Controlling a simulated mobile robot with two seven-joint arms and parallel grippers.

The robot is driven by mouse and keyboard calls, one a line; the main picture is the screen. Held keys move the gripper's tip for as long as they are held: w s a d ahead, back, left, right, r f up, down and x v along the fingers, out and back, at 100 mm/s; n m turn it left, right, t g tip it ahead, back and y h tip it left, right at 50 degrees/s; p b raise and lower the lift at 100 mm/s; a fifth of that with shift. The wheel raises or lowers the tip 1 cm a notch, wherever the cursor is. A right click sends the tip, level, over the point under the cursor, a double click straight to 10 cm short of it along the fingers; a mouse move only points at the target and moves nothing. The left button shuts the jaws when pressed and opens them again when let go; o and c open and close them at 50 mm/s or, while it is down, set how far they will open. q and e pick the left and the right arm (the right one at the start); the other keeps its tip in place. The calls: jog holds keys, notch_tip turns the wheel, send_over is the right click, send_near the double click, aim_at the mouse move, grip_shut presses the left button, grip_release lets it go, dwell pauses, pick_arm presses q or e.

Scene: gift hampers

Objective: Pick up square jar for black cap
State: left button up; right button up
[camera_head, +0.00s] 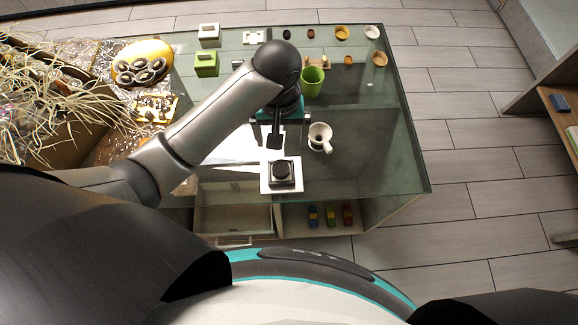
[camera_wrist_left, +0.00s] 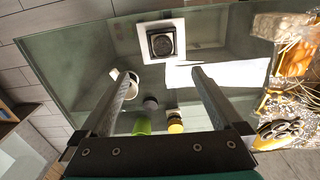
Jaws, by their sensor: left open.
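The square jar with a black cap (camera_head: 282,172) stands on a white square mat (camera_head: 267,188) near the front edge of the glass table. It also shows in the left wrist view (camera_wrist_left: 161,43), seen from above, with the mat (camera_wrist_left: 181,27) around it. My left gripper (camera_head: 274,139) hangs over the table just behind the jar, pointing down. In the left wrist view the two fingers (camera_wrist_left: 163,73) are wide apart with nothing between their tips, and the jar lies beyond them, apart. My right gripper is not in view.
A white mug (camera_head: 320,138) stands right of my left gripper, with a green cup (camera_head: 312,81) behind it. Small bowls (camera_head: 342,33) and boxes (camera_head: 206,65) line the back. A cluttered crate (camera_head: 62,140) is at left.

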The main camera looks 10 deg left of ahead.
pick_arm(q)
jog(key=b, duration=0.2)
send_over(281, 167)
jog(key=f, duration=0.9)
jog(key=shift+s+d+f, duration=0.2)
jog(key=shift+d+f, duration=0.15)
jog(key=shift+f, duration=0.05)
jog(key=shift+w+a+f+b, duration=0.1)
jog(key=shift+a+f+b, duration=0.05)
jog(key=shift+f, duration=0.75)
jog(key=shift+w+a+f+b, duration=0.1)
jog(key=shift+f+b, duration=0.1)
jog(key=shift+f, duration=0.7)
jog(key=shift+a+f+b, duration=0.15)
jog(key=shift+f, duration=0.75)
jog(key=shift+c, duration=0.4)
jog(key=c, duration=1.5)
grip_shut()
jog(key=shift+r, duration=0.15)
